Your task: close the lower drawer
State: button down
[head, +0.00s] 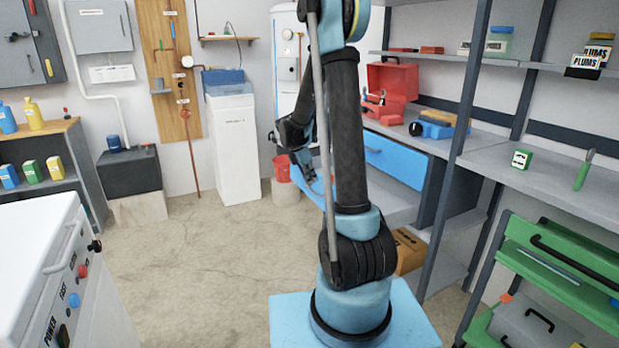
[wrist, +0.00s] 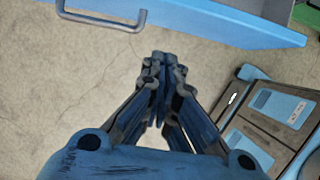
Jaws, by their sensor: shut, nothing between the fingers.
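The lower drawer (head: 385,208) is pulled out below the bench, its grey inside showing past my arm; part of it is hidden. Above it is a blue upper drawer front (head: 395,162) with a handle, which looks shut. In the wrist view, a blue drawer front (wrist: 235,22) with a grey bar handle (wrist: 143,20) crosses the top edge. My gripper (wrist: 163,58) is shut and empty, pointing toward that front with floor visible between them. In the head view my arm partly hides the gripper; I cannot tell whether it touches the drawer.
A cardboard box (head: 408,250) sits under the bench beside a dark shelf post (head: 468,130). The floor (head: 190,270) between is clear.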

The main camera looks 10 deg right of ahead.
jog(key=w+d+f, duration=0.2)
jog(key=d+f, duration=0.3)
jog(key=d, duration=0.1)
jog(key=shift+f, duration=0.35)
